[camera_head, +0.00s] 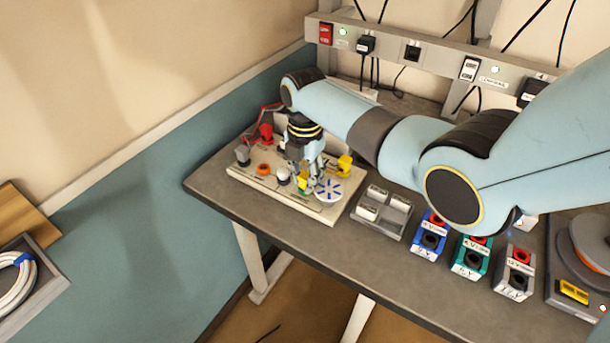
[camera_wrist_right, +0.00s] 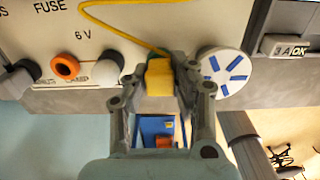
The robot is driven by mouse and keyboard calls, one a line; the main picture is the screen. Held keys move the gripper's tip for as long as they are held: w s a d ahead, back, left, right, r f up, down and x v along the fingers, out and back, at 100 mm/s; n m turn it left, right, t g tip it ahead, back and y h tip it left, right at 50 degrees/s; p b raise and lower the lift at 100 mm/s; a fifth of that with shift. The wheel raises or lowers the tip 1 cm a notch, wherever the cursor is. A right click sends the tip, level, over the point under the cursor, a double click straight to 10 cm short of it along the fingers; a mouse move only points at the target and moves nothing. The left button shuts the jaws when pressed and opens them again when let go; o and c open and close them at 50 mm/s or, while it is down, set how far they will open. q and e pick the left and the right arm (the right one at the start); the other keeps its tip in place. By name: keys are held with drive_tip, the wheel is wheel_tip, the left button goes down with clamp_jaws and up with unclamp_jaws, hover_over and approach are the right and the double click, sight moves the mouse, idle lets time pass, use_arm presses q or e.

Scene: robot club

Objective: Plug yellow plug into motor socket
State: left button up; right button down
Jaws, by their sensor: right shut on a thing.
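My right gripper (camera_head: 303,190) is over the front of a pale circuit board (camera_head: 262,184) on the bench. It is shut on the yellow plug (camera_wrist_right: 158,80), and a yellow cable runs from the plug across the board in the wrist view. The plug also shows low between the fingers in the head view (camera_head: 303,184). The white disc with blue marks (camera_wrist_right: 225,72) is just right of the plug. I cannot tell whether the plug touches the board. My left gripper is out of view.
An orange socket ring (camera_wrist_right: 65,66) and a white lamp (camera_wrist_right: 107,68) are left of the plug. Another yellow piece (camera_head: 344,162) stands at the board's right. A grey tray (camera_head: 398,222) and blue (camera_head: 428,240), teal (camera_head: 470,262) and grey (camera_head: 514,272) boxes stand further right.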

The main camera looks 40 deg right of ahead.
drive_tip(key=shift+s+f, duration=0.2)
drive_tip(key=shift+f, duration=0.2)
idle(0.4)
drive_tip(key=c, duration=1.2)
unclamp_jaws()
drive_tip(key=shift+o, duration=0.8)
drive_tip(key=shift+f, duration=0.1)
